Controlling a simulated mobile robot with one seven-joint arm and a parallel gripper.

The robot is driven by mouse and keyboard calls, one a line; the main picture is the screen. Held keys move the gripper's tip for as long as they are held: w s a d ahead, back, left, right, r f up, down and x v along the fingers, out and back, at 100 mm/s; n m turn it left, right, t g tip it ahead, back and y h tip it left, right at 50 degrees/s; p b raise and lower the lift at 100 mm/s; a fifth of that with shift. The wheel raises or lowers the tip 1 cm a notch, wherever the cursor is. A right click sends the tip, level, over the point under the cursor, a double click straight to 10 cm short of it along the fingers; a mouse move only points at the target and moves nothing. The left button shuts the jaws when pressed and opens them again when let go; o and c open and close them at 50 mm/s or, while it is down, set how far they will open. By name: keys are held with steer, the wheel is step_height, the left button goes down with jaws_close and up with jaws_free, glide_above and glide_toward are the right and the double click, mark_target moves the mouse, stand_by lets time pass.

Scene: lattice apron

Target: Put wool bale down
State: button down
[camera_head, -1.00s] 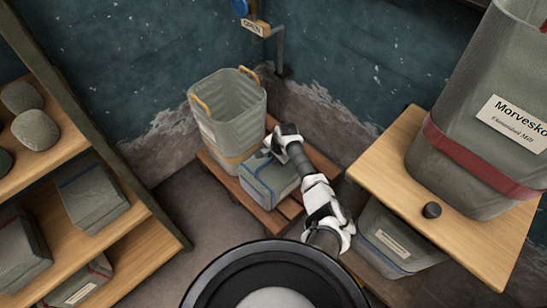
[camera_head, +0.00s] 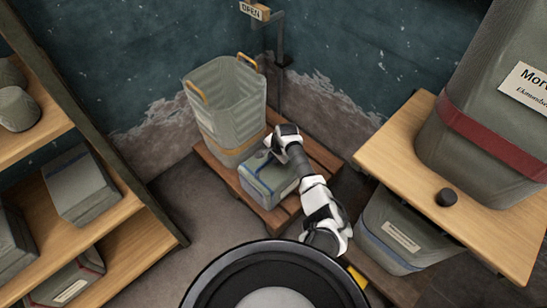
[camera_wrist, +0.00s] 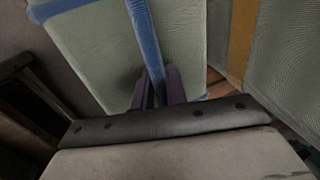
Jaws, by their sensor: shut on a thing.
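The wool bale (camera_head: 267,180) is a grey-green block with blue straps, low over or on the wooden pallet (camera_head: 325,158), in front of the tall basket. I cannot tell whether it touches the slats. My gripper (camera_head: 270,157) is at its top. In the wrist view the bale (camera_wrist: 105,45) fills the upper middle, and my gripper (camera_wrist: 160,88) is shut on its blue strap (camera_wrist: 147,40). The bale's underside is hidden.
A tall grey basket (camera_head: 228,105) with orange handles stands on the pallet right behind the bale. Shelves (camera_head: 110,215) with bales are at left. A wooden table (camera_head: 400,150) with a large red-banded bin (camera_head: 470,140) is at right, a grey bin (camera_head: 385,235) below it.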

steer(key=shift+w+r, duration=0.1)
steer(key=c, duration=1.7)
jaws_free()
steer(key=shift+c, duration=0.2)
steer(key=o, duration=0.3)
steer(key=shift+o, duration=0.2)
steer(key=p+v, duration=0.2)
steer(key=v, duration=1)
steer(key=shift+p, duration=0.35)
